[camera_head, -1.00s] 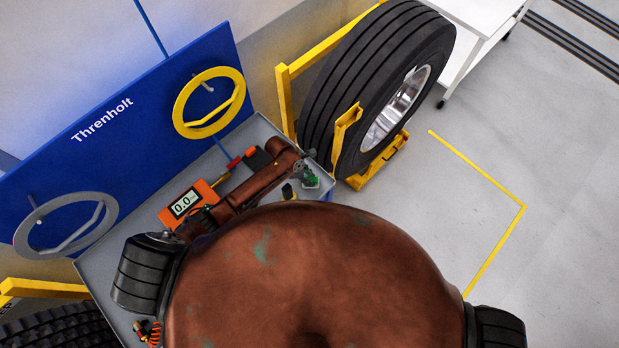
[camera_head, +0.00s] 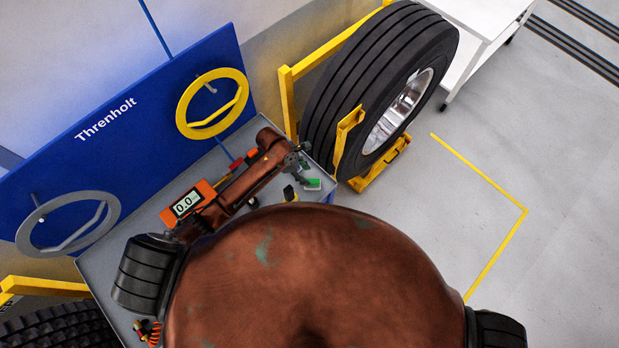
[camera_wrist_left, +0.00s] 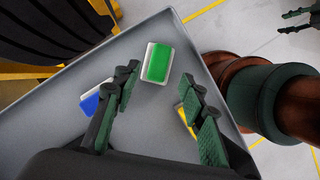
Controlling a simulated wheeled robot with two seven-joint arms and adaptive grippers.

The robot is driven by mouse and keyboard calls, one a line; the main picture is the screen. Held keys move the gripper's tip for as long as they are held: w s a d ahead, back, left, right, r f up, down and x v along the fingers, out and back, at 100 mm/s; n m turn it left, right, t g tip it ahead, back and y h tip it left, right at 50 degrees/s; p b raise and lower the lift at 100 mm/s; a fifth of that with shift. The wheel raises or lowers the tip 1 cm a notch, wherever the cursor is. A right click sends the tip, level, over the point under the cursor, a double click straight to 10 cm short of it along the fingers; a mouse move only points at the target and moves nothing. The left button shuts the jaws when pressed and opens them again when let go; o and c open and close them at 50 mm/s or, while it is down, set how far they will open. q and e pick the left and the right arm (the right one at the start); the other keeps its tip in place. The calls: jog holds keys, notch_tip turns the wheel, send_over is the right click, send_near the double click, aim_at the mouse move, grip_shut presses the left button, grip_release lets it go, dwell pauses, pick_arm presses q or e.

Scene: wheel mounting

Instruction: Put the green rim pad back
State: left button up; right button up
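The green rim pad (camera_head: 313,184), a green block with a pale border, lies on the grey bench top near its right corner. In the left wrist view the pad (camera_wrist_left: 157,63) lies flat just beyond my fingertips. My left gripper (camera_head: 298,160) is beside the pad, apart from it in the head view. In the left wrist view my left gripper (camera_wrist_left: 163,82) has its fingers spread with nothing between them. A dark gripper (camera_wrist_left: 298,18), seemingly my right one, shows small at that view's top right edge; its opening is unclear.
A blue pad (camera_wrist_left: 91,103) and a yellow item (camera_wrist_left: 186,117) lie near my fingers. An orange gauge (camera_head: 187,203) stands on the bench top (camera_wrist_left: 45,135). A blue board (camera_head: 150,100) stands behind the bench; a large tyre (camera_head: 350,75) is on a yellow stand to the right.

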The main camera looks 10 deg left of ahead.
pick_arm(q)
jog(key=v, duration=0.5)
jog(key=shift+r, duration=0.1)
jog(key=shift+d, duration=0.1)
dwell(0.3)
